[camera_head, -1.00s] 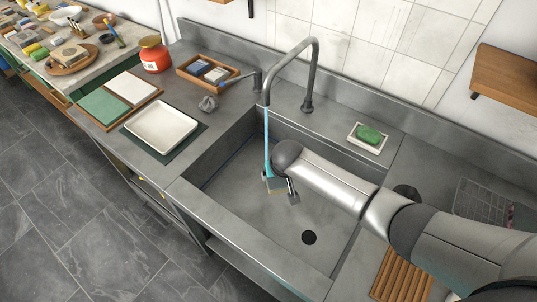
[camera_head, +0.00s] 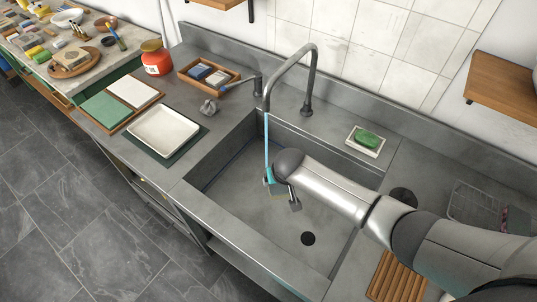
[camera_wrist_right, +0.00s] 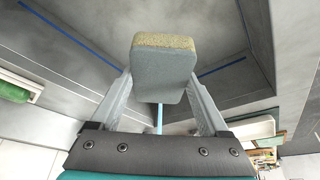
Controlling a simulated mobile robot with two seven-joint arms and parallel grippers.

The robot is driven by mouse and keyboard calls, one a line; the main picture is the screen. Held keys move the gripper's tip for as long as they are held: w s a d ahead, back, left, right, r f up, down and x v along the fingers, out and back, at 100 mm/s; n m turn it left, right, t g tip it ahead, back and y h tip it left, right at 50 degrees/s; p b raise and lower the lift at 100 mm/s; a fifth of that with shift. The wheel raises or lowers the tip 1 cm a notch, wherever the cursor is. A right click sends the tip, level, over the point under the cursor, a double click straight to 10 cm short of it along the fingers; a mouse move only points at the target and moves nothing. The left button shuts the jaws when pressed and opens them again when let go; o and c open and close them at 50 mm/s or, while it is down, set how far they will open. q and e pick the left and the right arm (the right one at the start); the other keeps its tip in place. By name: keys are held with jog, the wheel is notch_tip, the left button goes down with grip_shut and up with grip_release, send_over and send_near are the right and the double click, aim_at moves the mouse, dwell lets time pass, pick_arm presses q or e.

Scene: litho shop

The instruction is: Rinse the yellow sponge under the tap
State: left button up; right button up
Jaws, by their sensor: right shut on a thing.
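The sponge (camera_wrist_right: 162,75) is a block with a grey-blue body and a yellowish-tan face. My right gripper (camera_wrist_right: 163,88) is shut on it, one finger at each side. In the head view the gripper (camera_head: 283,195) is inside the sink basin (camera_head: 235,205), above its floor, and the sponge is mostly hidden by the wrist. The grey tap (camera_head: 313,75) arches over the basin. A thin blue stream of water (camera_head: 266,140) runs from its spout down to the gripper; whether it strikes the sponge is unclear. My left gripper is not in view.
A green soap (camera_head: 367,139) lies in a dish behind the basin. A white tray (camera_head: 163,131), a wooden box (camera_head: 222,87) and a red jar (camera_head: 156,62) stand left of it. A drain hole (camera_head: 308,238) is in the basin floor, and a slatted wooden rack (camera_head: 397,281) lies to the right.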

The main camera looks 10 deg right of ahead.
aim_at(282, 189)
jog(key=shift+s+d+r+p, duration=0.15)
jog(key=shift+s+r+p, duration=0.9)
jog(key=shift+p, duration=0.55)
jog(key=shift+s, duration=0.3)
jog(key=shift+s+d+r, duration=0.1)
jog(key=shift+s+r, duration=0.3)
jog(key=shift+s, duration=0.05)
jog(key=shift+w+b, duration=0.1)
jog(key=shift+b, duration=0.25)
